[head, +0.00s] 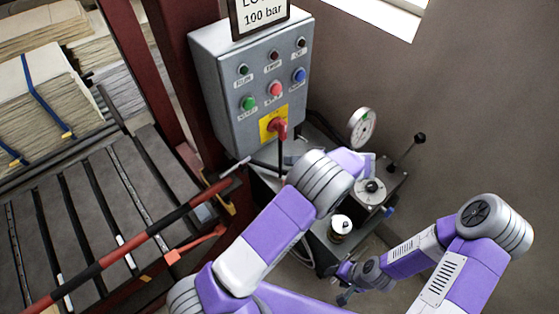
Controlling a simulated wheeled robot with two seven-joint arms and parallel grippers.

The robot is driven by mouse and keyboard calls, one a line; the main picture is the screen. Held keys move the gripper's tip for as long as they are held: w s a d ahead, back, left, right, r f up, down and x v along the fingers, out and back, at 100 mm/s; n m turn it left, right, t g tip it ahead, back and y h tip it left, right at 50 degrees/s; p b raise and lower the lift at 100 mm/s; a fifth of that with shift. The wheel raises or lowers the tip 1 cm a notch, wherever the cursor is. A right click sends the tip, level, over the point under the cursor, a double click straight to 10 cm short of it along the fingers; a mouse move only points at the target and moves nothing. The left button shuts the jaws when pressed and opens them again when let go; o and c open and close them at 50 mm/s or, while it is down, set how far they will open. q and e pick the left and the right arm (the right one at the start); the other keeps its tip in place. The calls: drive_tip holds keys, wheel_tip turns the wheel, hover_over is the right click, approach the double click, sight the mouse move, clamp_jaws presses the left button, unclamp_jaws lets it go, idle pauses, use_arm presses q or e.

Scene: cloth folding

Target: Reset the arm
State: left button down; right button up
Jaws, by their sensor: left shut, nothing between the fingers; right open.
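My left arm (265,232) rises from the bottom centre, purple and white, to a ribbed grey joint (322,182) in front of the machine. Beyond that joint a short purple and grey part of it points right; I cannot make out the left gripper's fingers. My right arm (410,253) comes in from the lower right and reaches left. Its small dark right gripper (345,297) is open near the bottom edge, low beside the machine's base, with nothing seen in it. No cloth is visible.
A grey control box (240,75) with coloured buttons and a red switch (279,129) stands behind my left arm. A round gauge (361,127), a black-knobbed lever (407,150) and a metal canister (340,228) are close to the arms. A red-and-black bar (125,244) crosses a slatted bed (85,205) at left.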

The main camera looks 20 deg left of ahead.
use_arm(q)
drive_tip(key=shift+d+r, duration=0.15)
drive_tip(key=shift+d, duration=0.25)
drive_tip(key=s+a+f+m+g+h, duration=0.2)
drive_tip(key=s+f+h, duration=0.2)
drive_tip(key=f, duration=0.5)
drive_tip(key=s+a+f+m+g+h, duration=0.1)
drive_tip(key=s+f+m+h, duration=0.15)
drive_tip(key=s+f, duration=0.4)
drive_tip(key=s+d+f+n+t+h+b, duration=0.1)
drive_tip(key=s+d+f+n+t+h, duration=0.2)
drive_tip(key=s+d+f+h, duration=0.3)
drive_tip(key=shift+s+f+t+h, duration=0.4)
drive_tip(key=shift+s+f+h, duration=1.05)
drive_tip(key=shift+s+h, duration=1.65)
